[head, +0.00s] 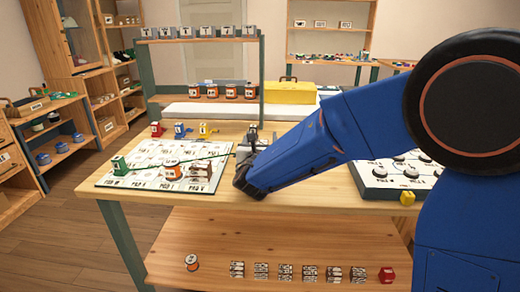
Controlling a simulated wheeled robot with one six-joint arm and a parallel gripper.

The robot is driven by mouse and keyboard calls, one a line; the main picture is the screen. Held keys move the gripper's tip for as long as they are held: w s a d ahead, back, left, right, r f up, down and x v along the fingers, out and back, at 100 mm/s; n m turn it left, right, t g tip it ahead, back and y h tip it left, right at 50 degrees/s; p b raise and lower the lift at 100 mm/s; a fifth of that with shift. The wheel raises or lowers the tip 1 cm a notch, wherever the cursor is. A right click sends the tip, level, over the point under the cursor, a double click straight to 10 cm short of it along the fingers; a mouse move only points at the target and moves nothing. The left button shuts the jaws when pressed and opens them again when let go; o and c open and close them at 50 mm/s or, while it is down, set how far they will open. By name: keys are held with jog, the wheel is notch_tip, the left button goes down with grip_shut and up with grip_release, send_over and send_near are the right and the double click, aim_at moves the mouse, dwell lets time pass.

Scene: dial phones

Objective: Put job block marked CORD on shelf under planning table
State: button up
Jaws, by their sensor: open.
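The planning table (290,192) is wooden and stands in front of me. A wooden shelf (215,240) runs under it. On the table's printed board (130,182) stand a green block (119,165) and an orange block with a white label (173,172). Red (157,129), blue (179,130) and yellow (203,131) pieces stand behind the board. I cannot read CORD on any block. My gripper (254,140) is open above the board's right end. My arm partly hides it, and I cannot see anything held.
A spool (191,262), several small striped stacks (285,273) and a red block (387,275) line the shelf's front; behind them it looks clear. A green line stretches from the green block towards my gripper. A dial panel (400,180) and a yellow piece (407,198) are at right.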

jog(key=c, duration=1.3)
jog(key=shift+o, duration=0.2)
